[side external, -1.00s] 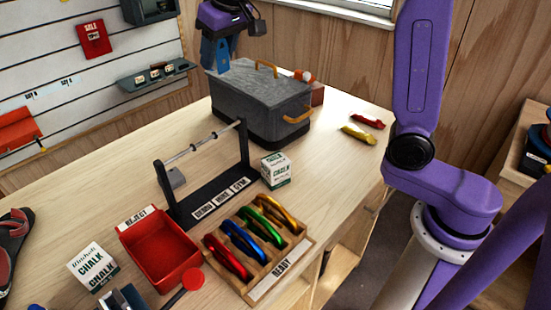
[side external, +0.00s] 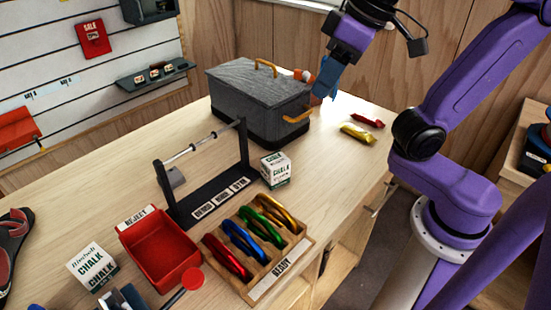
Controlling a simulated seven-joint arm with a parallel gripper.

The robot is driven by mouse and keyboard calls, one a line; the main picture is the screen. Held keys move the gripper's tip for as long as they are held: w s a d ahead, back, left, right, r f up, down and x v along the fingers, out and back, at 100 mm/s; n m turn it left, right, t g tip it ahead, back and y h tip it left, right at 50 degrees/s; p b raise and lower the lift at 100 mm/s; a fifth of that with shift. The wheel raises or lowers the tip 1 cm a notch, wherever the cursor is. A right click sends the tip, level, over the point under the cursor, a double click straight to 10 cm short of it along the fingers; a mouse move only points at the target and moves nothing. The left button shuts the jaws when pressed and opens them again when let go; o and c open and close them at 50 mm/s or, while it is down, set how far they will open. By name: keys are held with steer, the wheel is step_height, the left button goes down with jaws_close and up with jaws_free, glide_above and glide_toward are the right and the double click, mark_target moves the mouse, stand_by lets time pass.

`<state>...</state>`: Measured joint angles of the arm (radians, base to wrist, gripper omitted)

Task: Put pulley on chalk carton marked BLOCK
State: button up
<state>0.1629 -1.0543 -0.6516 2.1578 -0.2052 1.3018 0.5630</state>
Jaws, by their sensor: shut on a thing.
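My gripper (side external: 321,90) has blue fingers pointing down at the right end of the grey lidded box, near its orange side handle. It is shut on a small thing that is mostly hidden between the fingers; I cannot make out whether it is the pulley. No other pulley can be clearly told in view. One white chalk carton (side external: 276,170) stands right of the black rack, with clear top. Another chalk carton (side external: 93,266) stands at the front left, beside the red tray. Their small lettering is too fine to tell which one reads BLOCK.
The grey box (side external: 258,100) stands at the back. The black rack (side external: 215,192) has a raised rail. A red REJECT tray (side external: 160,248) and a wooden READY tray (side external: 284,272) with coloured carabiners stand in front. Yellow (side external: 358,134) and red (side external: 367,119) wrapped pieces lie at right.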

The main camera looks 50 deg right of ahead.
steer(key=s+d+f, duration=0.1)
steer(key=s+d, duration=0.1)
steer(key=s, duration=0.1)
glide_toward(268, 157)
steer(key=shift+w+a+f, duration=0.3)
steer(key=shift+w+f, duration=0.2)
steer(key=shift+w, duration=0.15)
steer(key=shift+w+a+f, duration=0.1)
steer(key=shift+f, duration=0.85)
steer(key=shift+w+f, duration=0.15)
steer(key=shift+f, duration=0.75)
steer(key=shift+f, duration=0.2)
steer(key=o, duration=1.1)
steer(key=shift+r, duration=0.1)
